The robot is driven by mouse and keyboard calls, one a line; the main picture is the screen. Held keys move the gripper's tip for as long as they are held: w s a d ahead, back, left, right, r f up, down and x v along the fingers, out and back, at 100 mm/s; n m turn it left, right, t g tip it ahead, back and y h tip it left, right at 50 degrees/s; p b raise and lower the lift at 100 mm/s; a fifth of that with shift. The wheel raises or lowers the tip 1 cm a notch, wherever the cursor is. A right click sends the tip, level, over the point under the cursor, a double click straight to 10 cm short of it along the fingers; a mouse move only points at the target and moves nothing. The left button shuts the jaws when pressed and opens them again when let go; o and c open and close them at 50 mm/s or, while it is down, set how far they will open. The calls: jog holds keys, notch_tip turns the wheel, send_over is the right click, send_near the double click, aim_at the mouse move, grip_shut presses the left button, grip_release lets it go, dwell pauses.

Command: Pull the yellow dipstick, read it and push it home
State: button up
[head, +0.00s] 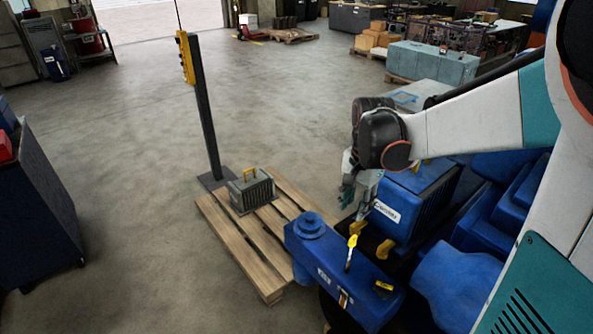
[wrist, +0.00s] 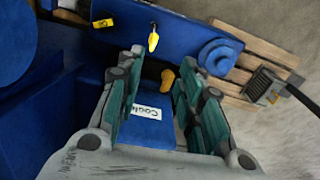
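The yellow dipstick handle (head: 351,242) stands up from the blue engine top, with a pale stem below it. It also shows beyond my fingertips in the wrist view (wrist: 153,41). My gripper (head: 356,200) is above the engine, behind and a little above the dipstick in the head view. In the wrist view my gripper (wrist: 157,72) has its two teal-padded fingers apart, with nothing held between them. The dipstick's lower end is hidden in the engine, and no oil marks can be read.
A yellow tag (head: 383,286) lies on the blue cover (head: 325,262). A yellow-orange fitting (head: 385,249) and a blue box with a white label (head: 386,211) are close by. A wooden pallet (head: 243,238) bears a grey unit (head: 251,193). A dark post (head: 206,115) stands behind.

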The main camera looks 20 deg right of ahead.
aim_at(353, 236)
jog(key=shift+m+g, duration=0.3)
jog(key=shift+m, duration=0.2)
jog(key=f, duration=0.8)
jog(key=d+f, duration=0.1)
jog(key=f, duration=0.4)
jog(key=shift+s, duration=0.15)
grip_shut()
